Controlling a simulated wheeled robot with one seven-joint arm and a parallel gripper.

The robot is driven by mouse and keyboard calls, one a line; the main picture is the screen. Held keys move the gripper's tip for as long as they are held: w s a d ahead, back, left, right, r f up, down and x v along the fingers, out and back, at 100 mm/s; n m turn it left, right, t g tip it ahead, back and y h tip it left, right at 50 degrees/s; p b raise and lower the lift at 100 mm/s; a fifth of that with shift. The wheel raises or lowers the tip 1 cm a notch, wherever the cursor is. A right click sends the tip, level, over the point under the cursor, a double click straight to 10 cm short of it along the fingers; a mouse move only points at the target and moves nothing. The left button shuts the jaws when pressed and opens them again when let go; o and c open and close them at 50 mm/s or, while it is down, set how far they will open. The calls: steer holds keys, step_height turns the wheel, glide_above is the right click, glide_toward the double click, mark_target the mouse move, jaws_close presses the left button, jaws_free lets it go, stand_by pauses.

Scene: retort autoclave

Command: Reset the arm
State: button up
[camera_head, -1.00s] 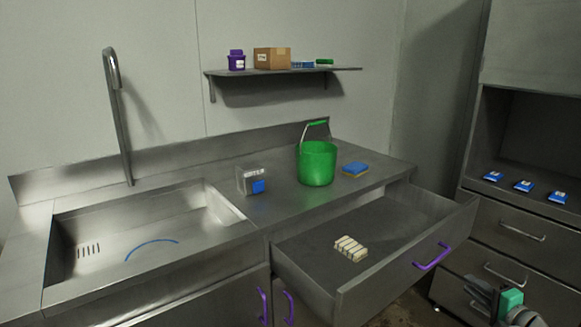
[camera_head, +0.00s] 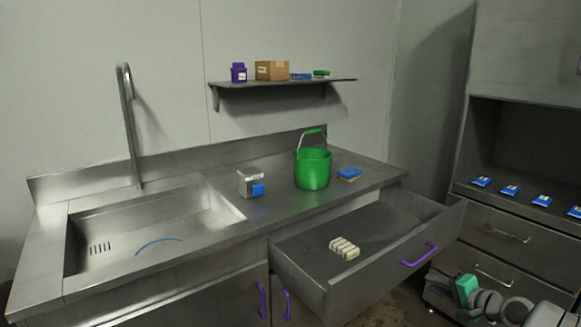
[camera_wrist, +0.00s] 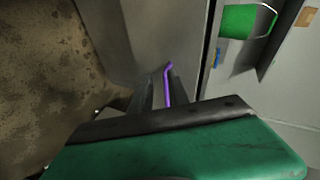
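My gripper (camera_head: 436,296) is at the lower right of the head view, low in front of the open drawer and the right-hand cabinet. Part of my arm with a green section shows beside it. In the wrist view the green body and a dark bar fill the lower part. I see no object held. The open drawer (camera_head: 300,265) has a purple handle (camera_head: 418,256), which also shows in the wrist view (camera_wrist: 168,84). The gripper appears apart from it.
A pale ribbed block (camera_head: 344,248) lies in the drawer. A shelf (camera_head: 285,83) holds several items. Blue packets (camera_head: 510,190) lie in the right cabinet.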

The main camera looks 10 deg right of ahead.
steer(key=w+a+r+n+g+p, duration=0.1)
steer(key=a+r+n+g+p, duration=0.3)
steer(key=a, duration=0.9)
steer(key=w+a+r+n+g+p, duration=0.1)
steer(key=a+r+n+g+p, duration=0.25)
steer(key=a, duration=0.85)
steer(key=s+a+r+n+g+h+p, duration=0.1)
steer(key=s+a+r+n+p, duration=0.1)
steer(key=s+a, duration=0.5)
steer(key=s+a+r+n+g+p, duration=0.1)
steer(key=s+a+r+n+p, duration=0.1)
steer(key=s+a+r+n, duration=0.2)
steer(key=s+a, duration=0.3)
steer(key=s, duration=0.5)
steer(key=shift+s+h, duration=0.25)
steer(key=shift+h, duration=0.15)
